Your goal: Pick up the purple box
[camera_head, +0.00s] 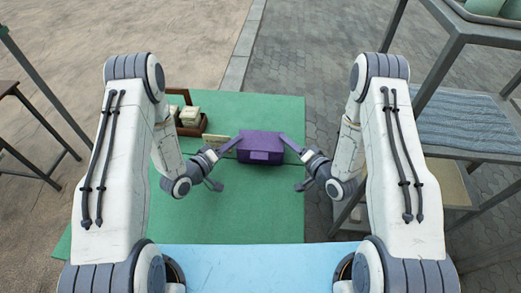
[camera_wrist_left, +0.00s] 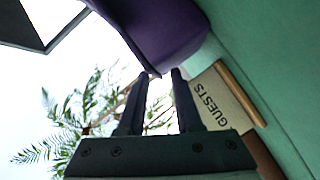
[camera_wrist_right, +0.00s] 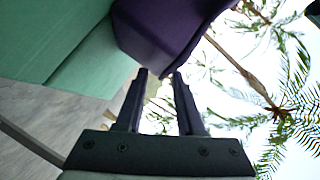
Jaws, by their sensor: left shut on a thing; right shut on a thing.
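The purple box (camera_head: 261,147) is at the middle of the green-covered table in the head view, between my two grippers. My left gripper (camera_head: 236,142) is shut on its left side, and my right gripper (camera_head: 286,139) is shut on its right side. In the left wrist view the box (camera_wrist_left: 155,25) is just beyond the fingertips. In the right wrist view the box (camera_wrist_right: 160,30) is also just beyond the fingertips. The exact grip is partly hidden. I cannot tell whether the box touches the table.
A small card (camera_head: 216,146) reading GUESTS in the left wrist view (camera_wrist_left: 222,98) stands left of the box. Behind it is a brown tray (camera_head: 203,126) with cream-coloured items. A metal rack (camera_head: 455,50) stands at the right. The green cloth (camera_head: 260,210) in front is clear.

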